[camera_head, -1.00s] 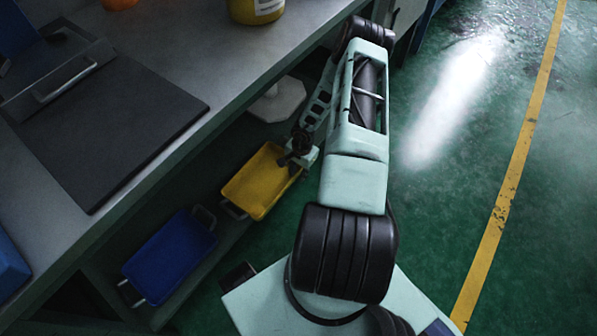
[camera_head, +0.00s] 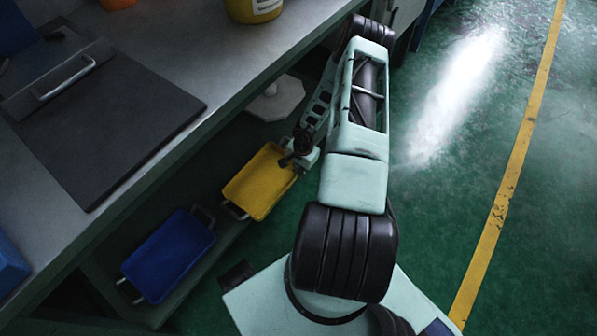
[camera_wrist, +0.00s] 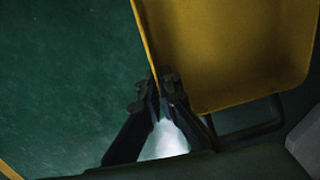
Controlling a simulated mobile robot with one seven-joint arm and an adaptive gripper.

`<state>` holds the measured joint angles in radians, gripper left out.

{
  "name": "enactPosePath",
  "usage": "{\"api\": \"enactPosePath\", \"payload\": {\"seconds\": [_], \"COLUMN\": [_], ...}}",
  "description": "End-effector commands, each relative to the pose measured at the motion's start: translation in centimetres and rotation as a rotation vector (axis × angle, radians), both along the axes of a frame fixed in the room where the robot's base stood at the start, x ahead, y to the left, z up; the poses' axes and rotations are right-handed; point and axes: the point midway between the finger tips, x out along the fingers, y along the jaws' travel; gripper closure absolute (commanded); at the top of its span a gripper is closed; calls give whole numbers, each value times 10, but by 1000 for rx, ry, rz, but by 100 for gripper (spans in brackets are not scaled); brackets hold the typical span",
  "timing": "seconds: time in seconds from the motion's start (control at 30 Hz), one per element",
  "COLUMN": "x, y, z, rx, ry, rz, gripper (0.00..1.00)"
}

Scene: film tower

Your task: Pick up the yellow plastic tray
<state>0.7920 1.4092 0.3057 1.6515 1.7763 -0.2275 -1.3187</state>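The yellow plastic tray (camera_head: 258,184) rests on a low shelf under the workbench, with a handle at its near end. It fills the upper right of the wrist view (camera_wrist: 235,50), where a dark handle shows below its end. My gripper (camera_head: 289,160) is at the tray's right long edge, small and partly hidden by my arm in the head view. In the wrist view its black fingertips (camera_wrist: 157,92) are close together on the tray's side wall, one outside and one inside. No lift of the tray off the shelf is visible.
A blue tray (camera_head: 168,256) lies on the same low shelf, left of the yellow one. A pale octagonal object (camera_head: 277,101) stands beyond it. The workbench top (camera_head: 180,55) overhangs the shelf. Open green floor (camera_head: 440,190) lies to the right.

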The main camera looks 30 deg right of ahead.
Motion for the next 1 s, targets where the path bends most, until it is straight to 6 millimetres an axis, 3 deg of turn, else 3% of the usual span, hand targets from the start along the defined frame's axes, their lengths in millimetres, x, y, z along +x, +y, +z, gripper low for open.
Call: {"api": "enactPosePath", "payload": {"seconds": [0.43, 0.63, 1.0], "x": [-5, -5, -5], "y": [0, 0, -1], "z": [0, 0, 5], "rx": [0, 0, -1], "ry": [-1, -1, -1], "rz": [2, 2, 1], "gripper": [100, 77, 75]}}
